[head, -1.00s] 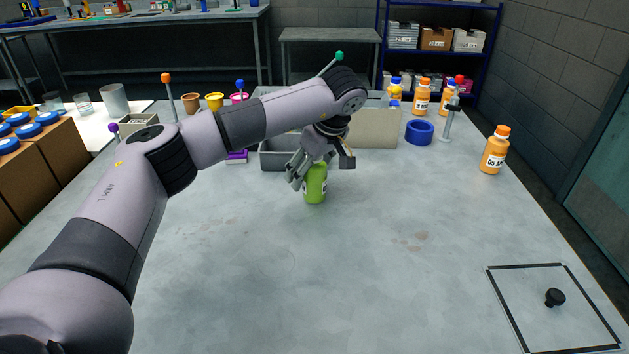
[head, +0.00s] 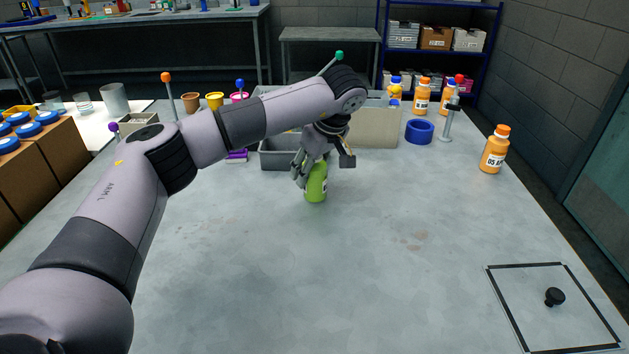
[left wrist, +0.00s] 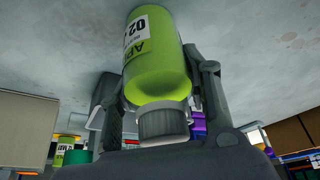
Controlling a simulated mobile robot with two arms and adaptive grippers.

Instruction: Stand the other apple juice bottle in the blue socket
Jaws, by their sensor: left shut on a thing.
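A green bottle (head: 316,185) with a grey cap is upright on the grey table, just in front of the grey bin. In the left wrist view the bottle (left wrist: 155,65) shows a white label reading "AP" and "02", with its cap towards my palm. My left gripper (head: 312,168) is shut on it from above, with fingers on both sides of its upper part. The blue socket (head: 419,139), a round ring, lies on the table to the right of the beige box. No bottle shows standing in it. My right gripper is not in view.
A grey bin (head: 275,160) and a beige box (head: 378,128) stand behind the bottle. A post (head: 447,124) with a red top stands right of the socket. An orange bottle (head: 493,155) is farther right.

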